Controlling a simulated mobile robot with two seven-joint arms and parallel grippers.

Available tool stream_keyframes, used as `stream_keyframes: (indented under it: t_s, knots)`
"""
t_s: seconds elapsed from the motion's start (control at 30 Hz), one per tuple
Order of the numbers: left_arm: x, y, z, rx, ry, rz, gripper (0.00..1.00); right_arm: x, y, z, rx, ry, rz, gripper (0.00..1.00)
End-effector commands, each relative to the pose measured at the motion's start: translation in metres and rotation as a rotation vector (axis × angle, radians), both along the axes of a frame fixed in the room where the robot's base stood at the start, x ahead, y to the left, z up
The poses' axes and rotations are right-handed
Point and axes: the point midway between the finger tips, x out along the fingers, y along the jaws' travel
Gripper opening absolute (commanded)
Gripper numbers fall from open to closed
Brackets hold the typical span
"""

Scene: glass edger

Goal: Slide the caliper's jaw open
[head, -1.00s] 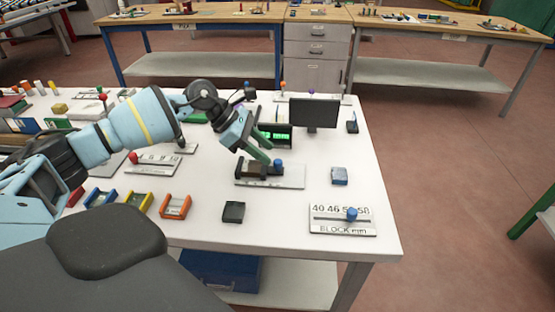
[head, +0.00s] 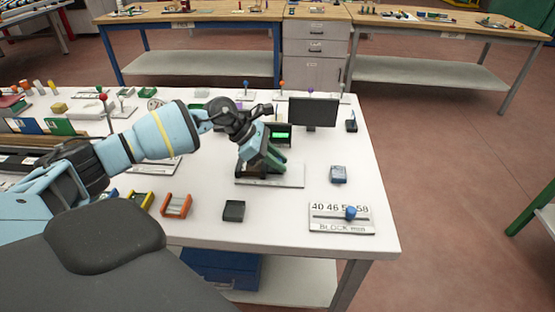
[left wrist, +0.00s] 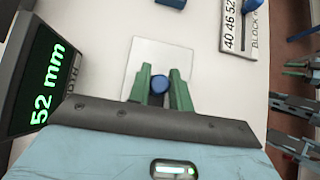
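The caliper, a dark body on a pale plate (head: 285,182), stands mid-table in the head view, mostly hidden by my left gripper (head: 272,165). In the left wrist view its blue knob (left wrist: 160,85) is between the green fingertips of my left gripper (left wrist: 162,88). The fingers flank the knob closely; I cannot tell whether they press on it. A black display (head: 281,134) behind the gripper glows green. It reads 52 mm in the left wrist view (left wrist: 47,82).
A plate marked 40 46 52 58 and BLOCK (head: 327,226), with a blue knob near 58, lies at the table's front right. A blue block (head: 338,174), a dark block (head: 234,211) and an orange holder (head: 176,205) lie nearby. A black monitor (head: 313,112) stands behind.

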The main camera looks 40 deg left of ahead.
Motion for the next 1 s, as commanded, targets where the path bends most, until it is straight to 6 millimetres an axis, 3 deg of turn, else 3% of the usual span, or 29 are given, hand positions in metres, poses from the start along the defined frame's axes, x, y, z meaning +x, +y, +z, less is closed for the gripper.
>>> stream_keyframes:
  t_s: [0.1,0.3,0.6,0.93,0.97,1.0]
  knots:
    - [0.000,0.000,0.000,0.000,-0.001,0.001,0.00,0.000,0.000,0.000,-0.001,0.000,0.001,0.36]
    - [0.001,-0.001,0.000,-0.001,-0.001,0.000,0.00,0.000,0.000,0.000,-0.001,0.001,0.001,0.36]
    - [0.022,-0.035,0.001,-0.002,-0.002,-0.002,0.00,-0.001,0.000,-0.002,0.000,0.003,0.001,0.36]
    - [0.024,-0.038,0.001,0.001,-0.001,0.000,0.00,-0.001,0.000,-0.001,0.000,0.003,0.002,0.36]
    - [0.024,-0.038,0.001,0.001,-0.001,0.000,0.22,-0.001,0.000,-0.001,0.000,0.003,0.002,0.36]
    - [0.024,-0.038,0.001,0.000,-0.002,0.000,0.27,-0.001,0.000,-0.001,0.000,0.003,0.002,0.36]
